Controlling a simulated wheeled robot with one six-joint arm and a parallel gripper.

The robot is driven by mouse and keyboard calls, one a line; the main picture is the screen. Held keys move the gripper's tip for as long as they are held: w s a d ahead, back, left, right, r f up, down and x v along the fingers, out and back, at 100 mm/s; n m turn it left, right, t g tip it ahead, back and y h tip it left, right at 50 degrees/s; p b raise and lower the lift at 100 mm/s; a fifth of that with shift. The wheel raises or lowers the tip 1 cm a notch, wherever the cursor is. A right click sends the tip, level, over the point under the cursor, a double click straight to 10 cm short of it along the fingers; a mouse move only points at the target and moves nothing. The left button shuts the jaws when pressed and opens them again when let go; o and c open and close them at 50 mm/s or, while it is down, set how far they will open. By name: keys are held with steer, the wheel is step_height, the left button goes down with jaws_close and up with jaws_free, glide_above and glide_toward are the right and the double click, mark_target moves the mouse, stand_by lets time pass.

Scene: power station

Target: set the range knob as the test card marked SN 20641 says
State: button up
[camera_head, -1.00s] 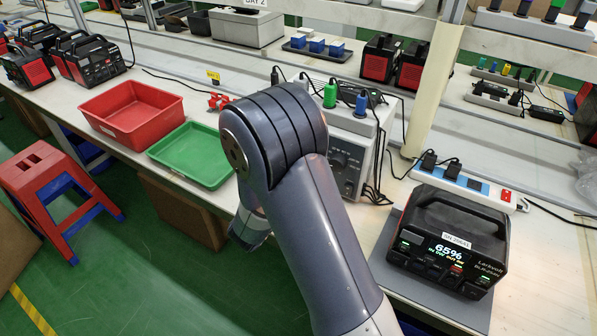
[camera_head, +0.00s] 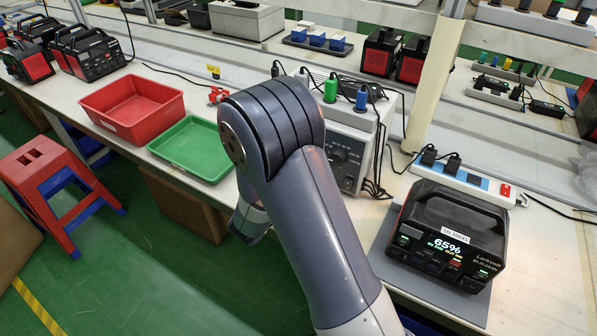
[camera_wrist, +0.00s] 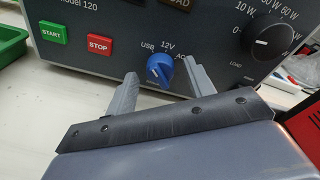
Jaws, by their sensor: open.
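In the wrist view, the front of a grey tester marked Model 120 (camera_wrist: 210,38) fills the top. Its blue knob (camera_wrist: 159,70) has the labels USB, 12V and AC around it; a label under it is too small to read. My gripper (camera_wrist: 160,76) is open, one finger on each side of the blue knob; I cannot tell whether they touch it. A larger black knob (camera_wrist: 270,40) with watt marks and the word LOAD is to the right. In the head view, the tester (camera_head: 352,150) is partly hidden by my arm. I cannot make out a test card.
Green START (camera_wrist: 53,33) and red STOP (camera_wrist: 99,45) buttons are left of the blue knob. A black power station (camera_head: 450,235) showing 65% stands right of the tester; its serial label is blurred. A red tray (camera_head: 133,108) and green tray (camera_head: 195,148) lie to the left.

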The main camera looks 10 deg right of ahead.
steer(key=v, duration=1)
steer(key=shift+s+a, duration=0.3)
steer(key=x, duration=1.1)
steer(key=shift+s, duration=0.1)
